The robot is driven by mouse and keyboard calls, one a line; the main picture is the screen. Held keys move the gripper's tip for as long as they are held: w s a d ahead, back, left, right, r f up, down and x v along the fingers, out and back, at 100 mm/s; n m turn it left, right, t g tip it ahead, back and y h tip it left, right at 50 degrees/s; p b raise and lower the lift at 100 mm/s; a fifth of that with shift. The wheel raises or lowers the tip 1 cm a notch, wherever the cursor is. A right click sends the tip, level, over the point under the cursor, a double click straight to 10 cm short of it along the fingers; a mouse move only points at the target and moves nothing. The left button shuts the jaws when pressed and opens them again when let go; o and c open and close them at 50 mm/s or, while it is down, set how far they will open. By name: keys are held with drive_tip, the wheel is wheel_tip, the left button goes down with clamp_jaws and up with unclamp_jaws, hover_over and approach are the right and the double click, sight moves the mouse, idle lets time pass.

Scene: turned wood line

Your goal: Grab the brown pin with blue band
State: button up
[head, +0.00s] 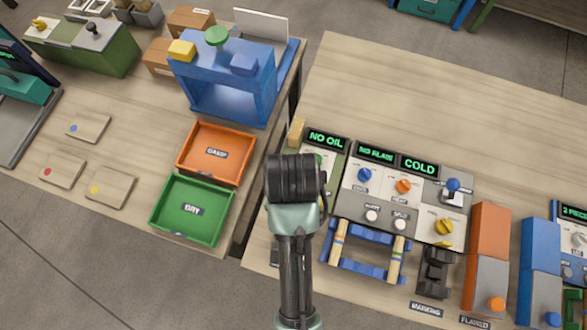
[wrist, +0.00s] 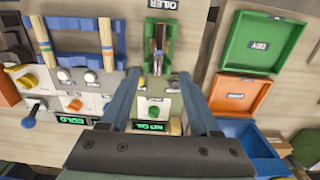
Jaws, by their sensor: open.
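Two tan wooden pins lie across a blue rack (head: 357,268). The left pin (head: 338,243) in the head view seems to have a bluish band; the other pin (head: 396,262) has a less clear band. In the wrist view they show as a right pin (wrist: 106,43) and a left pin (wrist: 44,42). In the head view my wrist hides the oiler.
A control panel with knobs (head: 374,190) and lit displays stands beside the rack. A green DRY tray (head: 157,226), an orange DAMP tray (head: 189,172) and a blue press frame (head: 190,88) stand on the left table. The right table's far part is clear.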

drive_tip(key=f, duration=0.3)
drive_tip(key=s+f, duration=0.1)
drive_tip(key=f, duration=0.2)
drive_tip(key=shift+s+f, duration=0.1)
drive_tip(key=shift+f, duration=0.1)
drive_tip(key=shift+w+f+p, duration=0.2)
drive_tip(key=shift+f+p, duration=0.2)
drive_tip(key=shift+f, duration=1.15)
drive_tip(key=shift+w+f+p, duration=0.15)
drive_tip(key=shift+f+p, duration=0.25)
drive_tip(key=shift+f, duration=1.1)
clamp_jaws()
